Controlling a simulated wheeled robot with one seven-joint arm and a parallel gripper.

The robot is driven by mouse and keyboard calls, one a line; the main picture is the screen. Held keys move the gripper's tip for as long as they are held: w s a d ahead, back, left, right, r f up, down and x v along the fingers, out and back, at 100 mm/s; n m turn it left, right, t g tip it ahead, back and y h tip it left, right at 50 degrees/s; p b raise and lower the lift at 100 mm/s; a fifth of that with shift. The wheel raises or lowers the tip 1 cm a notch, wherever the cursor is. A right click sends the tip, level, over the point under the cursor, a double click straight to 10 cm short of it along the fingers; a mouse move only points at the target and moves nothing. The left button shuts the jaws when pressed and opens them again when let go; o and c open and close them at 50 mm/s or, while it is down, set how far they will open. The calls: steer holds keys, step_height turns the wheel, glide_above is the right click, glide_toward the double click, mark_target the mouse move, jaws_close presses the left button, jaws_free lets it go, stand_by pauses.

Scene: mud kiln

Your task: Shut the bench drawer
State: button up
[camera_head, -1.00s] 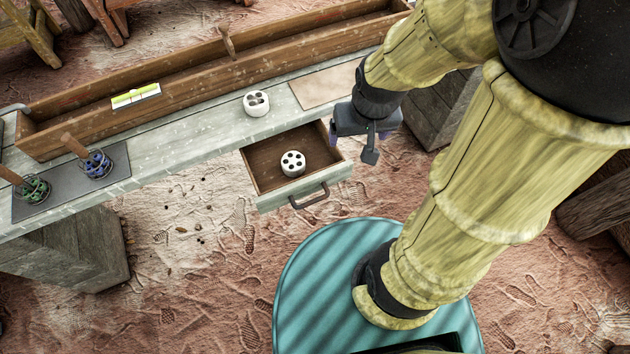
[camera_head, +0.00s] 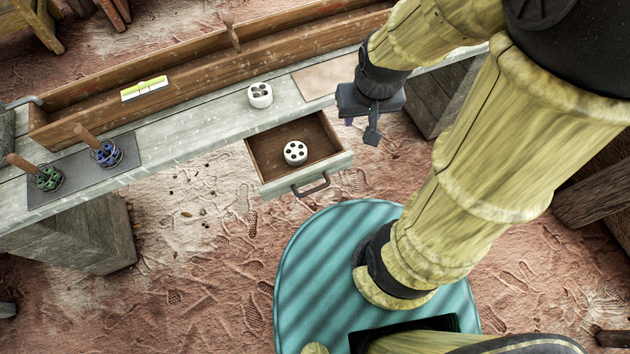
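The bench drawer (camera_head: 262,157) is pulled out from the front of the grey wooden bench (camera_head: 190,124). Its brown interior shows, and a white round piece with dark holes (camera_head: 295,153) lies in it. A dark bar handle (camera_head: 311,185) is on its front panel. My gripper (camera_head: 372,130) hangs to the right of the drawer, near the bench's front edge, apart from the drawer and its handle. Its fingers are partly hidden by its dark body, so their opening does not show clearly.
A second white holed piece (camera_head: 260,95) stands on the bench behind the drawer. A long wooden trough (camera_head: 200,75) runs along the back.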

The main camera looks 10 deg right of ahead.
steer(key=w+p+v, duration=0.2)
steer(key=p+v, duration=0.6)
steer(key=v, duration=0.1)
steer(key=w+r+p+v, duration=0.1)
steer(key=w+p+v, duration=0.1)
steer(key=p+v, duration=0.7)
steer(key=shift+r, duration=0.25)
steer(key=shift+a, duration=0.1)
